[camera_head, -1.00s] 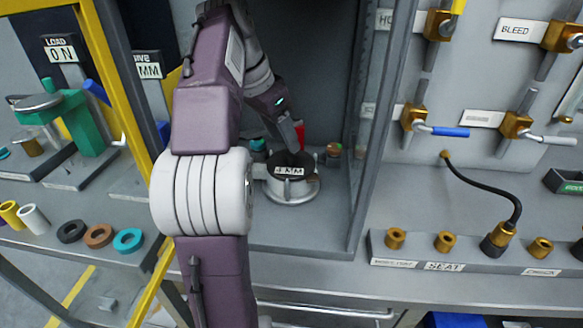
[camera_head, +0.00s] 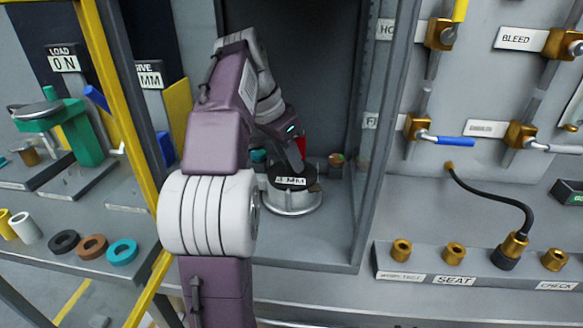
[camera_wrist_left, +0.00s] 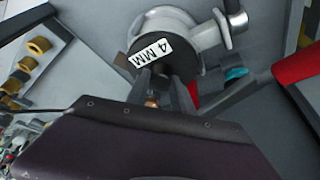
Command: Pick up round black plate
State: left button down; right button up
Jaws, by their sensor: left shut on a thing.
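The round black plate (camera_head: 294,184), with a white "4 MM" label, is over a round light-grey metal body (camera_head: 291,203) inside the grey cabinet. I cannot tell whether the plate is still touching the metal body. My right gripper does not show in either view.
The cabinet's right side wall (camera_head: 372,150) stands close to the plate. A red part (camera_head: 301,147) is just behind the gripper. Black, brown and teal rings (camera_head: 92,247) lie on the left shelf. A row of brass fittings (camera_head: 454,252) stands at the right.

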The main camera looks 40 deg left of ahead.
aim_at(289, 178)
pick_arm(q)
jog(key=shift+r+p, duration=0.35)
jog(key=shift+r, duration=0.1)
notch_tip(289, 178, up, 3)
jog(key=p, duration=0.2)
jog(key=shift+r+p, duration=0.2)
jog(key=shift+p, duration=0.1)
jog(key=shift+s+d+f+b, duration=0.4)
jog(key=shift+s+f+b, duration=0.1)
jog(key=shift+s+b, duration=0.25)
jog(key=s+d+b, duration=0.2)
jog(key=s+d, duration=0.2)
jog(key=s, duration=0.3)
jog(key=s+d+b, duration=0.3)
jog(key=s+d, duration=0.1)
jog(key=s, duration=0.3)
jog(key=shift+s+r+b, duration=0.15)
jog(key=shift+b, duration=0.15)
